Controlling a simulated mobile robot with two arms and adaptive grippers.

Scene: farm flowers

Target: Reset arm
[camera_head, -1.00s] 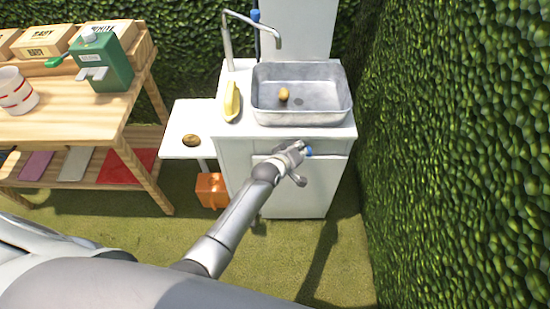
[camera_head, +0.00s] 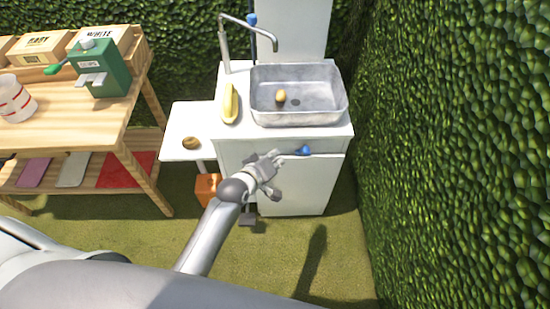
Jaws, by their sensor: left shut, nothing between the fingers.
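My left arm reaches up from the bottom left of the head view. My left gripper (camera_head: 276,161) is shut and empty in front of the white sink cabinet (camera_head: 318,183), below the sink's front edge. A blue knob (camera_head: 303,150) shows just right of the gripper. I cannot tell whether the gripper touches the cabinet. My right gripper is not in view.
A metal sink (camera_head: 338,111) holds a small brown object (camera_head: 281,96). A yellow object (camera_head: 230,103) lies beside it, and another brown object (camera_head: 190,143) rests on the white side shelf (camera_head: 182,121). A wooden table (camera_head: 62,124) stands left; a hedge (camera_head: 450,150) rises right.

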